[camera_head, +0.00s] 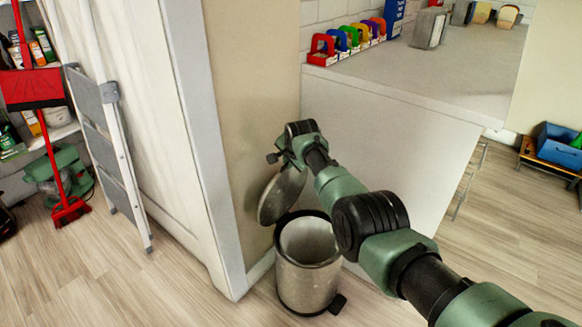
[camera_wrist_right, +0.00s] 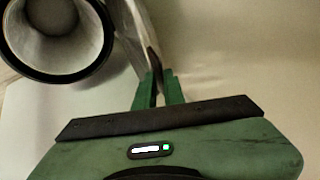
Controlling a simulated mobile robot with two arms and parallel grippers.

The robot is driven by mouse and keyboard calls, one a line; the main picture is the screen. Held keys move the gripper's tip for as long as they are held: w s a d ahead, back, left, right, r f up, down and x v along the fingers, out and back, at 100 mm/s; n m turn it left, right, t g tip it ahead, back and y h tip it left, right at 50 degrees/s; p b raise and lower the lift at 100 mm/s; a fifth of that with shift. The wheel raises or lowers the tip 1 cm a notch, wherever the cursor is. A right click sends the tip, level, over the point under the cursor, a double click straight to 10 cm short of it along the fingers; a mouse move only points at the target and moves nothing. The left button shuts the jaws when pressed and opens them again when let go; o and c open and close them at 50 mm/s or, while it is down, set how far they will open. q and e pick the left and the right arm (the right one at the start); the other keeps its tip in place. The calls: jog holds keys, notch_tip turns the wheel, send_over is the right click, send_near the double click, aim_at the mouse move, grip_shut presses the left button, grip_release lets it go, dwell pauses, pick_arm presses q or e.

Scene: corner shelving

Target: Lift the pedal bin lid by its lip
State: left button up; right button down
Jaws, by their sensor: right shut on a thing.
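The pedal bin (camera_head: 308,280) is a grey metal cylinder with a black rim, upright on the floor beside the white cabinet's end. Its round lid (camera_head: 284,195) is raised and steeply tilted above the bin, so the bin's inside shows. My right gripper (camera_head: 279,157) is at the lid's upper edge. In the right wrist view the green fingers (camera_wrist_right: 158,84) are shut on the dark lip of the lid (camera_wrist_right: 152,60), and the open bin (camera_wrist_right: 58,75) shows at upper left. The black pedal (camera_head: 338,303) is at the bin's foot. My left gripper is not in view.
A tall cabinet (camera_head: 262,90) stands close left of the lid, and a counter (camera_head: 385,130) rises behind the bin. A folding step ladder (camera_head: 108,150) and a red broom (camera_head: 68,208) stand further left. The floor (camera_head: 120,285) at front left is clear.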

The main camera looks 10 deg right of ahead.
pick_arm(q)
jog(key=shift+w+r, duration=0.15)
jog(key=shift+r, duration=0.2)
pick_arm(e)
jog(key=shift+w+a+r, duration=0.1)
jog(key=shift+w+a, duration=0.05)
jog(key=c, duration=1.6)
grip_release()
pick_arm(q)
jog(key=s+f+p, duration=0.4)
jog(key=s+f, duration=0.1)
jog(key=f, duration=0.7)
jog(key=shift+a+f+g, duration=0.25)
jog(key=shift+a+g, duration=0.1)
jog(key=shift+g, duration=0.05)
pick_arm(e)
notch_tip(320, 180, up, 20)
jog(key=shift+f, duration=0.1)
